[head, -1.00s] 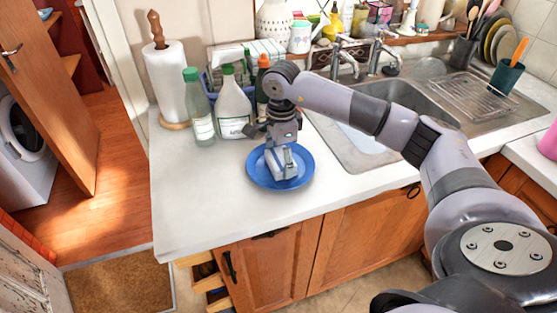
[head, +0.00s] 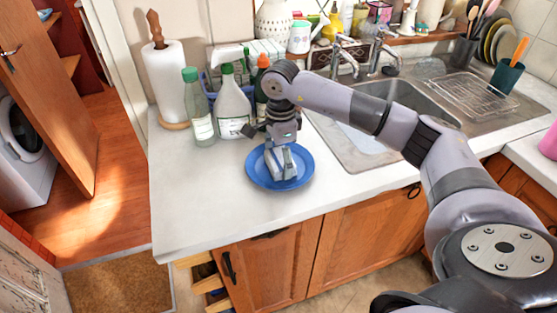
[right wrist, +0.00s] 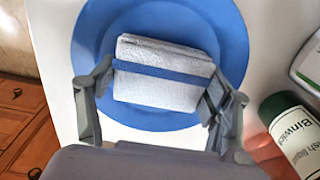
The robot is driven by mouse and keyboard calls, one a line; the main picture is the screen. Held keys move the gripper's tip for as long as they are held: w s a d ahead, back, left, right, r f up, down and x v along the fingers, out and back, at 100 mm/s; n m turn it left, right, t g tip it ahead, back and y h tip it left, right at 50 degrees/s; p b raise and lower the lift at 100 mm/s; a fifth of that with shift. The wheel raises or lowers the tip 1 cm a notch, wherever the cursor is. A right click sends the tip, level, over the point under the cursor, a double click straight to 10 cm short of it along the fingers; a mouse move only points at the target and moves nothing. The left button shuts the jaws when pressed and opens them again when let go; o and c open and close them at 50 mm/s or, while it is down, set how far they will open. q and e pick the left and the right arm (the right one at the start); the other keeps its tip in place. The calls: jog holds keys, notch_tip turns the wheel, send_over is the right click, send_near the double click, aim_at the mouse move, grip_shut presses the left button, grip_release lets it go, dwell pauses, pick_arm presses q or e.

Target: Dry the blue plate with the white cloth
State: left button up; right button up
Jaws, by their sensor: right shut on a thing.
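The blue plate (head: 304,176) lies flat on the white counter, left of the sink. The white cloth (right wrist: 165,89) is a folded pad with a blue stripe across it. It lies over the middle of the plate and also shows in the head view (head: 271,164). My right gripper (head: 281,172) points down over the plate and is shut on the cloth. In the right wrist view its fingers (right wrist: 163,97) sit at the two sides of the cloth. Whether the cloth presses on the plate is hard to tell. My left gripper is not in view.
Behind the plate stand a green-capped bottle (head: 200,110), a white spray bottle (head: 234,105) and a paper towel roll (head: 172,85). The sink (head: 405,98) is to the right, with a wire rack (head: 478,92). The counter's left front (head: 195,200) is clear.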

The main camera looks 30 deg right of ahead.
jog(key=shift+w+a, duration=0.1)
jog(key=shift+w, duration=0.4)
jog(key=shift+s+d+f, duration=0.15)
jog(key=shift+s+d, duration=0.05)
jog(key=shift+s, duration=0.9)
jog(key=shift+w+a, duration=0.2)
jog(key=shift+w, duration=0.9)
jog(key=shift+s+d+r, duration=0.15)
jog(key=shift+s, duration=0.4)
jog(key=shift+s+d+r, duration=0.1)
jog(key=shift+s, duration=0.4)
jog(key=shift+w+a+f+b, duration=0.1)
jog(key=shift+w+a+b, duration=0.05)
jog(key=shift+w+b, duration=0.35)
jog(key=shift+r+p, duration=2.85)
jog(key=shift+r, duration=1.4)
